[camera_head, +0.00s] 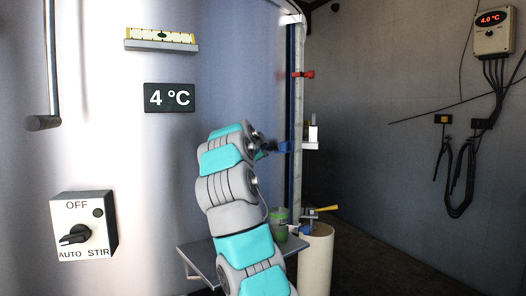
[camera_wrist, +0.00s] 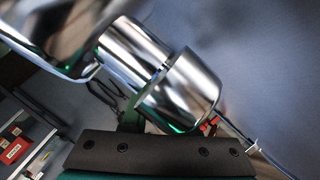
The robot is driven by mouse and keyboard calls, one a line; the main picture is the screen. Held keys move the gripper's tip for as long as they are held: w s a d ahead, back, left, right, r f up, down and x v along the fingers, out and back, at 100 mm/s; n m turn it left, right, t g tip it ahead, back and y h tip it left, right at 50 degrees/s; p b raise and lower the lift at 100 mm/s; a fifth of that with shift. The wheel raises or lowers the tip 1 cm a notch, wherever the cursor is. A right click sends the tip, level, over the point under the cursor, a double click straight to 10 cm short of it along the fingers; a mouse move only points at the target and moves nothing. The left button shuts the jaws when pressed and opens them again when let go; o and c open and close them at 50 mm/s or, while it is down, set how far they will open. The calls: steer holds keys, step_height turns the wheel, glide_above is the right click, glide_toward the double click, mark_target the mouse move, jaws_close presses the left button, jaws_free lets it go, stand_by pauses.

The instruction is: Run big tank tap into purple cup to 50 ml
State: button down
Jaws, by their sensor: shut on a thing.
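The big tank (camera_head: 215,55) is a tall pale metal wall filling the left and middle of the head view. My gripper (camera_head: 264,149) is at the arm's end beside the tank's right side, mostly hidden by my wrist, next to a small blue part (camera_head: 281,146). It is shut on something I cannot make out. In the wrist view, a shiny metal cylinder (camera_wrist: 190,92), possibly tap pipework, lies just beyond a dark bar of my gripper, with a green part (camera_wrist: 131,115) beside it. A greenish cup (camera_head: 280,216) stands low behind my arm. I see no purple cup.
A grey shelf (camera_head: 200,258) is behind my arm. A pale cylindrical stand (camera_head: 317,262) has a yellow lever (camera_head: 322,209) above it. A sight tube (camera_head: 297,100) carries a red marker (camera_head: 304,74). A switch box (camera_head: 84,226) is at left. The right floor is clear.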

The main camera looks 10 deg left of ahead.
steer(key=c, duration=0.7)
jaws_free()
steer(key=b+v, duration=0.1)
steer(key=v, duration=0.6)
steer(key=shift+s+b, duration=0.4)
